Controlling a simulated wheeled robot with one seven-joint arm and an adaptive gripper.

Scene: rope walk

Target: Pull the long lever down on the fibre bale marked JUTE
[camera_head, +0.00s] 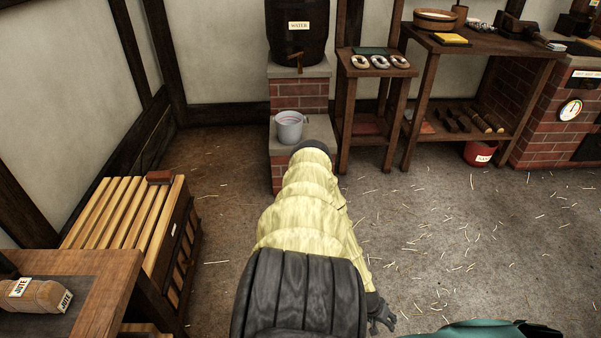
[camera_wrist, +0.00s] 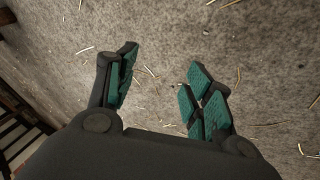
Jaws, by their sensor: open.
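A tan bundle labelled JUTE (camera_head: 36,295) lies on a wooden table (camera_head: 105,285) at the lower left of the head view, cut off by the picture's left edge. I cannot make out a long lever on it. My gripper (camera_wrist: 160,92) is open and empty in the wrist view, with teal pads apart over the straw-strewn floor. In the head view, part of my gripper (camera_head: 381,313) shows low beside my yellow-sleeved arm, well to the right of the JUTE bundle. The JUTE bundle is not in the wrist view.
A slatted wooden crate (camera_head: 118,207) stands beside the table. A water barrel (camera_head: 297,35) on brick, a bucket (camera_head: 289,127), a small stand (camera_head: 372,70) and a workbench (camera_head: 480,45) line the back. A red bucket (camera_head: 478,153) sits below. Middle floor is clear except straw.

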